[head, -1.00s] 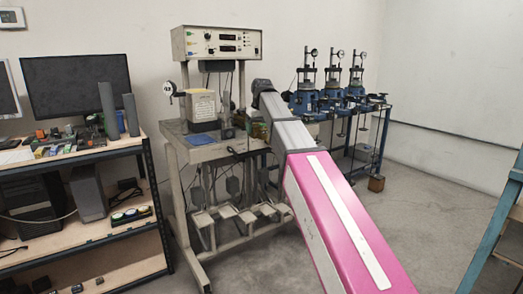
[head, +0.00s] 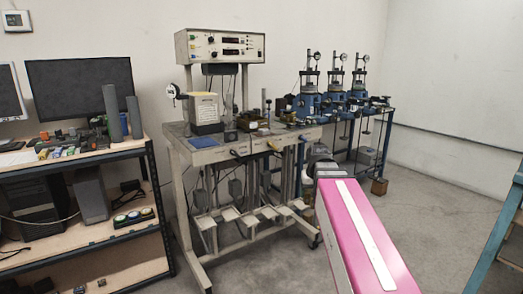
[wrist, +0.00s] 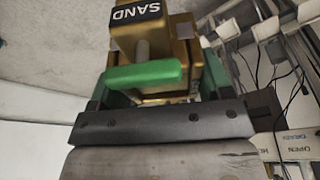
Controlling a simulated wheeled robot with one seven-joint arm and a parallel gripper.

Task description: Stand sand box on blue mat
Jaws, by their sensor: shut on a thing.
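The sand box (wrist: 183,28) is a brass-coloured box with a black label reading SAND upside down in the wrist view. My gripper (wrist: 158,82), with green fingers and a dark crossbar, is shut on it. The lower part of the box is partly hidden by the fingers. In the head view my arm hides the gripper and the held box. The blue mat (head: 203,142) lies flat on the front left of the grey bench top, and its surface looks bare.
The bench (head: 225,151) also bears a pale box (head: 204,109) behind the mat and brass-coloured apparatus (head: 256,127) to the right. A control panel (head: 221,45) stands above. A shelf unit (head: 75,157) stands at left; blue-framed gauge devices (head: 335,100) stand at right.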

